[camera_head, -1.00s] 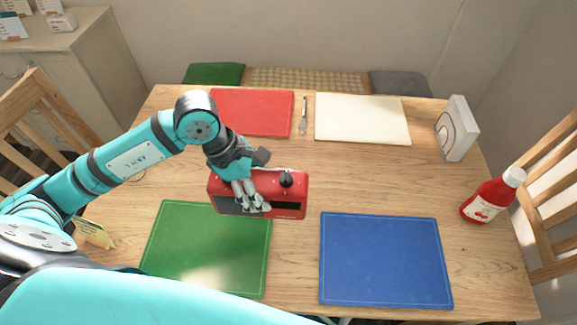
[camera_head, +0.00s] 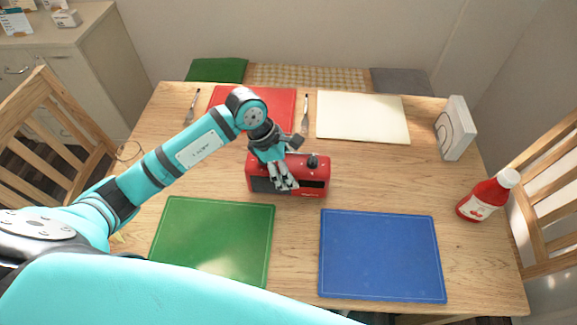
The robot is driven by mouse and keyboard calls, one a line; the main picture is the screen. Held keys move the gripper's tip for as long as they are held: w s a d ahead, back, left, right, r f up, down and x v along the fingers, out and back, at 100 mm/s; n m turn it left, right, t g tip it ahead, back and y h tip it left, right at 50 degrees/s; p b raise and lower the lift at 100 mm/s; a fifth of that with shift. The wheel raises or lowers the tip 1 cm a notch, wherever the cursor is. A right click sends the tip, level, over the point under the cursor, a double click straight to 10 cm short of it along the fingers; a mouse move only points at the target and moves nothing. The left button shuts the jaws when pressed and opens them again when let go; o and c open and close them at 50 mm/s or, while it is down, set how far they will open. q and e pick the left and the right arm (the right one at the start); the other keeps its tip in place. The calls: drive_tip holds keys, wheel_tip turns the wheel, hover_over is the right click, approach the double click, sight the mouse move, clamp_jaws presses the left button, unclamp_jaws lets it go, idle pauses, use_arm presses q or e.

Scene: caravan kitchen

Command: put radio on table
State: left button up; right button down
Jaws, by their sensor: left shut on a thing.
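The red radio (camera_head: 316,176) with a black knob on top is over the middle of the wooden table (camera_head: 370,176). My left gripper (camera_head: 284,183) is shut on the radio, its fingers over the front and top. The fingers and wrist hide part of the radio's left half. The radio looks upright and at or very near the table surface; I cannot tell if it touches. My right gripper is not in view.
Green (camera_head: 212,240), blue (camera_head: 381,254), red (camera_head: 276,101) and cream (camera_head: 362,117) placemats surround the radio. A ketchup bottle (camera_head: 487,197) and a white box (camera_head: 456,128) stand at the right. Forks lie at the back. Bare wood is free right of the radio.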

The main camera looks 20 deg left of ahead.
use_arm(q)
drive_tip(key=o, duration=1.8)
drive_tip(key=shift+r, duration=0.15)
drive_tip(key=shift+a+r, duration=0.15)
drive_tip(key=shift+r, duration=0.1)
drive_tip(key=b+v, duration=0.1)
drive_tip(key=v, duration=1)
drive_tip(key=shift+s+a+r+b, duration=0.1)
drive_tip(key=shift+s+r+b, duration=0.05)
drive_tip(key=shift+b, duration=0.25)
